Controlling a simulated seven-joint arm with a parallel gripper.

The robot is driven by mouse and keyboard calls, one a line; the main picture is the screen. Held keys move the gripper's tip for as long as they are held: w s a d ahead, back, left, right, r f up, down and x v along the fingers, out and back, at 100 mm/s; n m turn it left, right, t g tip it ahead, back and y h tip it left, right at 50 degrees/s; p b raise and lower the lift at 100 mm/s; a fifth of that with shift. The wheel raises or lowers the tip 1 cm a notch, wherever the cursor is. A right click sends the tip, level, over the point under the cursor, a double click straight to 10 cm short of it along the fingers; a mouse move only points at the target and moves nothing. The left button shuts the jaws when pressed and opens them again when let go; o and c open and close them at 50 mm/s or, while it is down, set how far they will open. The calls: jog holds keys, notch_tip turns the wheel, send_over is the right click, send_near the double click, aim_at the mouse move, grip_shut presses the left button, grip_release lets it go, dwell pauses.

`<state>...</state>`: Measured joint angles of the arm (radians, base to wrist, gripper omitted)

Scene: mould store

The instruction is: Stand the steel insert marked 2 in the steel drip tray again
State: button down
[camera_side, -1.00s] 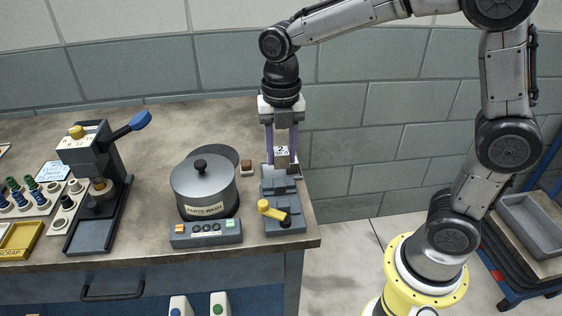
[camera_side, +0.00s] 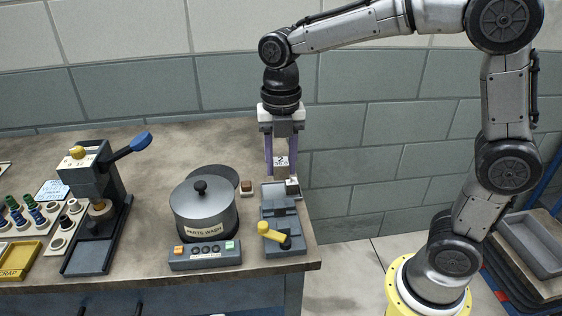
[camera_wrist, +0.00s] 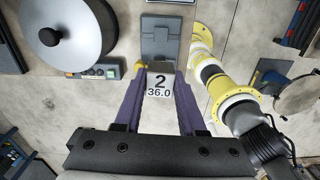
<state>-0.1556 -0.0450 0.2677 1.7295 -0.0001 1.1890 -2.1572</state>
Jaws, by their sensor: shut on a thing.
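The steel insert marked 2 (camera_side: 281,163) is a small pale block with a dark 2 on its face. My gripper (camera_side: 281,172) is shut on it and holds it upright, above the back right part of the bench. In the wrist view the insert (camera_wrist: 159,86) sits between my purple fingers (camera_wrist: 159,95) and reads "2" and "36.0". Below and in front of it is a grey fixture with a yellow handle (camera_side: 272,236). A grey rectangular tray (camera_side: 535,245) is on a cart at the far right; I cannot tell whether it is the drip tray.
A lidded pot marked PARTS WASH (camera_side: 205,215) stands left of the fixture, with a button box (camera_side: 205,255) in front. A small brown block (camera_side: 246,187) lies behind. A press with a blue lever (camera_side: 95,195) stands left. Bare bench shows behind the pot.

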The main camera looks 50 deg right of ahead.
jog(key=shift+w+r+m, duration=0.1)
jog(key=shift+w+m, duration=0.25)
jog(key=shift+m, duration=0.75)
jog(key=w+d+f+m, duration=0.2)
jog(key=w+m, duration=0.3)
jog(key=m, duration=1)
send_over(271, 193)
notch_tip(271, 193, down, 7)
jog(key=shift+w+f, duration=0.1)
jog(key=shift+f, duration=2.35)
jog(key=shift+f, duration=0.95)
jog(key=c, duration=0.6)
grip_release()
jog(key=shift+r, duration=0.1)
jog(key=shift+r, duration=2.15)
